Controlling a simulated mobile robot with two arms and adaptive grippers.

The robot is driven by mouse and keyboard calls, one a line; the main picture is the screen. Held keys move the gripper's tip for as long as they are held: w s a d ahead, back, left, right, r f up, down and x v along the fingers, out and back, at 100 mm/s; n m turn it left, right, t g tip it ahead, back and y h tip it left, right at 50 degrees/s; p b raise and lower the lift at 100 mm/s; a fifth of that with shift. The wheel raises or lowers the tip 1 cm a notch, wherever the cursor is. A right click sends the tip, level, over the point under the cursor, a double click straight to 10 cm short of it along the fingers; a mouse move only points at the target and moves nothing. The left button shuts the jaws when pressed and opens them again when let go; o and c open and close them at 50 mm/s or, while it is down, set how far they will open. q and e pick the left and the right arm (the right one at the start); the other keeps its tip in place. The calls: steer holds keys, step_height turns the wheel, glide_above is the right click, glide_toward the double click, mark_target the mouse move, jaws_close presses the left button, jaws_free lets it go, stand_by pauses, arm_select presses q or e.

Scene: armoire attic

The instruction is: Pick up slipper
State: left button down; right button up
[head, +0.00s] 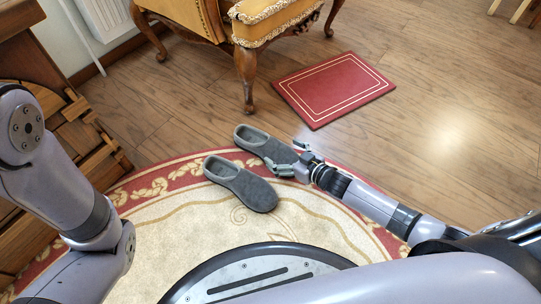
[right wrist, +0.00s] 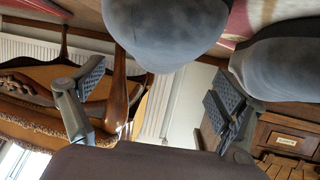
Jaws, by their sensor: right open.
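Two grey slippers lie side by side at the rug's far edge in the head view. The nearer slipper (head: 240,184) is on the rug. The farther slipper (head: 262,145) has its toe end at my right gripper (head: 286,156). My right gripper is open, its two fingers apart near that toe. In the right wrist view, one slipper (right wrist: 165,32) fills the top middle, beyond the gap between the open fingers (right wrist: 155,88), and the other slipper (right wrist: 285,62) is at the right. I cannot tell if a finger touches a slipper. My left arm shows at the left, but its gripper is out of view.
The round cream and red rug (head: 165,222) lies under the slippers. A red mat (head: 335,88) lies on the wooden floor beyond. An ornate yellow chair (head: 246,75) stands at the back, and wooden furniture (head: 100,150) is at the left. Floor to the right is clear.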

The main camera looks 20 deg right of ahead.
mark_target(279, 149)
steer(key=shift+d+f+b+x, duration=0.15)
steer(key=shift+b+x, duration=1)
steer(key=shift+b, duration=0.05)
steer(key=shift+d+f+b+x, duration=0.1)
steer(key=shift+d+b+x, duration=0.1)
steer(key=shift+b+x, duration=1)
steer(key=shift+w+a, duration=0.2)
steer(key=shift+w, duration=0.25)
steer(key=c, duration=1.5)
